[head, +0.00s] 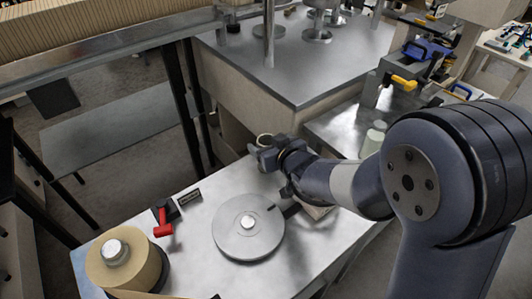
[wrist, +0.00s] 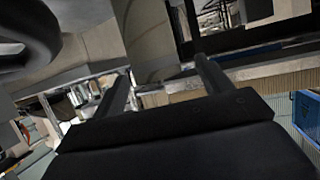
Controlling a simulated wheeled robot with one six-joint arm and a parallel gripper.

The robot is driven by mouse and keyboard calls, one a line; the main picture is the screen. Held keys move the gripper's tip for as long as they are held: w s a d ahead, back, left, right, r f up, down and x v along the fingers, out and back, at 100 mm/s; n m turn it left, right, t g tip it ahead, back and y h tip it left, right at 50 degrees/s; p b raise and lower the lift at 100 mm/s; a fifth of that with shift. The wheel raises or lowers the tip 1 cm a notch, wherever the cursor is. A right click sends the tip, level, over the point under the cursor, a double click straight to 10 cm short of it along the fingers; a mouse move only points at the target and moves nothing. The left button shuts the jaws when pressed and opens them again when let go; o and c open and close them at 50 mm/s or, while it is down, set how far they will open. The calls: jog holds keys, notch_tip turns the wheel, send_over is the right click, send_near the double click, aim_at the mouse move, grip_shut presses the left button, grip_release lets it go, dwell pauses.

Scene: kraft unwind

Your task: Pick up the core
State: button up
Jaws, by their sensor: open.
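A small pale ring-shaped end (head: 264,138), which looks like the core, shows just behind my gripper at the far edge of the metal table. Most of it is hidden by the gripper. My gripper (head: 262,158) is open and close to it; I cannot tell whether they touch. In the wrist view my two fingers (wrist: 163,82) stand wide apart, with no core clearly visible between them.
The metal table (head: 190,240) holds a round grey plate with a hub (head: 248,232), a brown kraft roll (head: 105,268) and a red-handled lever (head: 163,223). A grey-topped bench (head: 320,65) stands behind. A pale cylinder (head: 373,140) stands right of my gripper.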

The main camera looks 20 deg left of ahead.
aim_at(263, 139)
jog(key=shift+p+x, duration=0.4)
jog(key=shift+x, duration=1.75)
jog(key=shift+w+d, duration=0.1)
jog(key=shift+c, duration=0.2)
jog(key=c, duration=1)
